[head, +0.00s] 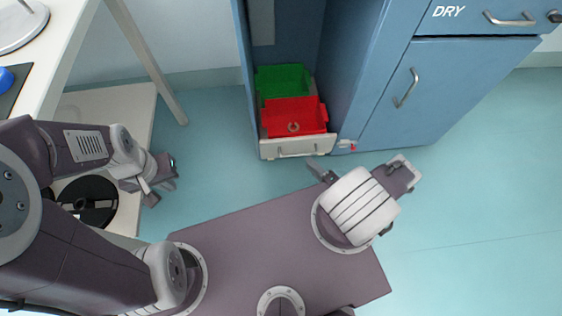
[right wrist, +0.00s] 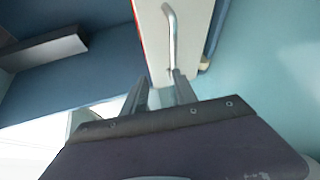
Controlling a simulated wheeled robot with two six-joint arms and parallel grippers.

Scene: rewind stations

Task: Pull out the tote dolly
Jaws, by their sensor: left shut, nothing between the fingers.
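The tote dolly (head: 268,150) stands at the floor opening of a blue cabinet, its pale front facing me. It carries a green tote (head: 283,78) behind a red tote (head: 293,118). A grey bar handle (head: 297,154) crosses its front; it also shows in the right wrist view (right wrist: 173,35). My right gripper (head: 318,170) is in front of the dolly, near the handle's right end. In the right wrist view my right gripper (right wrist: 162,90) has its fingers apart with nothing visibly between them. My left gripper (head: 163,178) is shut and empty, left of the dolly.
Cabinet walls (head: 350,75) flank the dolly closely. A small red part (head: 352,146) sits low at the cabinet's front corner, right of the dolly. A white table (head: 75,30) with a leg stands at left.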

